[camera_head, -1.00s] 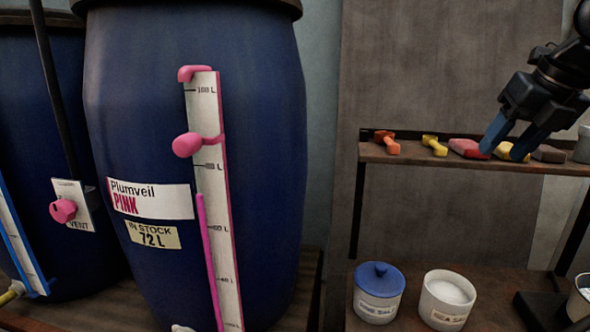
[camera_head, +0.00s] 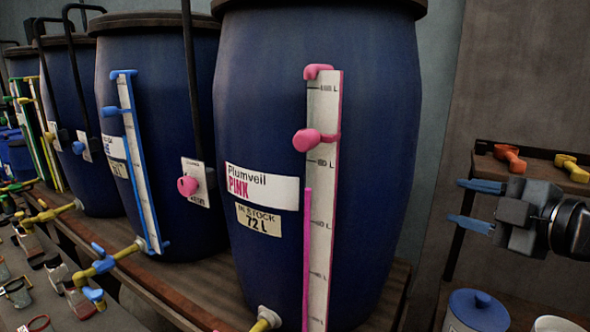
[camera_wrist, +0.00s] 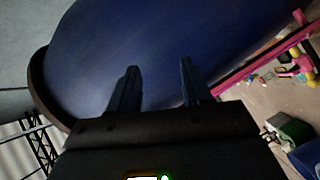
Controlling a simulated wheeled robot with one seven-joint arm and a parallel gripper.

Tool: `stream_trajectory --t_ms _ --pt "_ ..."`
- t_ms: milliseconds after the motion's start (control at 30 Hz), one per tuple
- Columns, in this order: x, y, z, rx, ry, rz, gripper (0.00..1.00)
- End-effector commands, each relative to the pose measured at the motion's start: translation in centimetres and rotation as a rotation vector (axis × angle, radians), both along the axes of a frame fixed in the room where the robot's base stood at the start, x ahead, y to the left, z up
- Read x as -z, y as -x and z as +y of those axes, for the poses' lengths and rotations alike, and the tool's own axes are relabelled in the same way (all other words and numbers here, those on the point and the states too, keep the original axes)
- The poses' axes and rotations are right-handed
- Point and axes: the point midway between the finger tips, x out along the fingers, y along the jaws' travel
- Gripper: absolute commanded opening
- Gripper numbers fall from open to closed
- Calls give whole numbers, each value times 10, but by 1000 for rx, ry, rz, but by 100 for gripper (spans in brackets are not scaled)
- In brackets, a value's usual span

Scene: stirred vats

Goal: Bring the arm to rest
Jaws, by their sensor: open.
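My gripper (camera_head: 478,205) is at the right of the head view, in front of the shelf. Its two blue-tipped fingers point left, are apart, and hold nothing. In the wrist view the fingers (camera_wrist: 158,88) stand open in front of a blue vat (camera_wrist: 100,45) that looks tilted there. In the head view the large blue vat (camera_head: 375,180), labelled Plumveil PINK, 72 L in stock, stands to the left of my gripper. A gap shows between them in that view.
A pink level gauge (camera_head: 322,200) runs down the vat's front, with a pink knob (camera_head: 307,140). More blue vats (camera_head: 165,90) stand left on a wooden bench. An orange tool (camera_head: 510,158) and a yellow one (camera_head: 572,168) lie on the shelf. A blue-lidded jar (camera_head: 477,312) stands below.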

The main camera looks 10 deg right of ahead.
Motion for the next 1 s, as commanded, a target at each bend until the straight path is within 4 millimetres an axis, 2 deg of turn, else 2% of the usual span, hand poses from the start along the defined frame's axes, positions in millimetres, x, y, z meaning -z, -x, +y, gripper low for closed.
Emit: stream_trajectory --t_ms 33,267,467,667,800,1000 --pt "12 2 14 23 -91 1 49" --pt "62 22 51 164 -452 14 49" --pt "111 60 77 295 -709 52 49" --pt "159 116 99 424 -902 97 49" --pt "187 163 109 506 -995 124 49" --pt "214 239 116 593 -1077 158 49"
